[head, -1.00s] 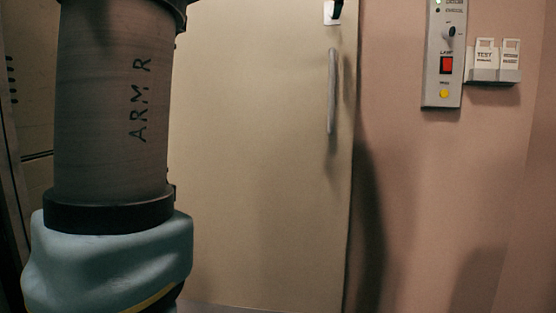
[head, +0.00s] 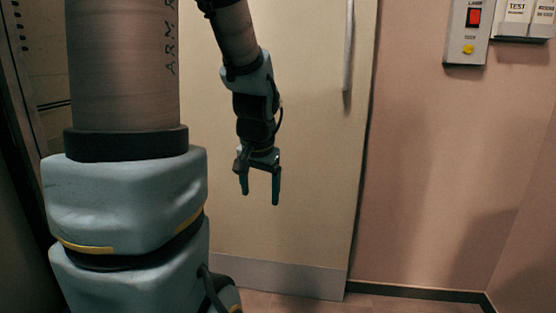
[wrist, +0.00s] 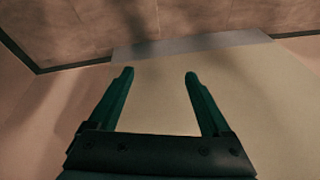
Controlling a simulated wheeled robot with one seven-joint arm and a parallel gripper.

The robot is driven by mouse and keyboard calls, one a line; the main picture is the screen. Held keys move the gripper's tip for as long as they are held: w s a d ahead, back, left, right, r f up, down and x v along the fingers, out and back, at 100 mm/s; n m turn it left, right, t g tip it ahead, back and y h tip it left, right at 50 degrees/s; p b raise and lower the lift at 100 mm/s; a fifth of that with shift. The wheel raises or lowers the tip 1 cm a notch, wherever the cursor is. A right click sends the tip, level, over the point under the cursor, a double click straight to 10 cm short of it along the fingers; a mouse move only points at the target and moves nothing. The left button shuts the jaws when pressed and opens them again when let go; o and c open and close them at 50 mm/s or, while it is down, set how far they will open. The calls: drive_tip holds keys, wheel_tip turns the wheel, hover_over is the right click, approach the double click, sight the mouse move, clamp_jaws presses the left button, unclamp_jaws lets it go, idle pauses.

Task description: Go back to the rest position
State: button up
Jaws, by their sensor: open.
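My gripper (head: 260,190) hangs from my arm in the middle of the head view, its fingers pointing down in front of the pale door (head: 310,190). The two fingers are apart with nothing between them. In the wrist view my gripper (wrist: 158,80) also shows open and empty, with the door (wrist: 240,90) and the floor beyond the fingertips. My large upper arm link fills the left of the head view.
A vertical handle (head: 348,45) is on the door. A control panel (head: 468,32) with a red switch and a yellow button is on the pink wall (head: 440,150). A holder with white cards (head: 525,20) hangs beside it. Bare floor (head: 380,302) shows below.

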drive_tip(key=s+a+f+n+g+p, duration=0.1)
drive_tip(key=s+a+f+n+g, duration=0.2)
drive_tip(key=s, duration=0.5)
wheel_tip(320, 180, up, 26)
drive_tip(key=t+p, duration=0.1)
drive_tip(key=p, duration=2.6)
drive_tip(key=shift+d, duration=0.25)
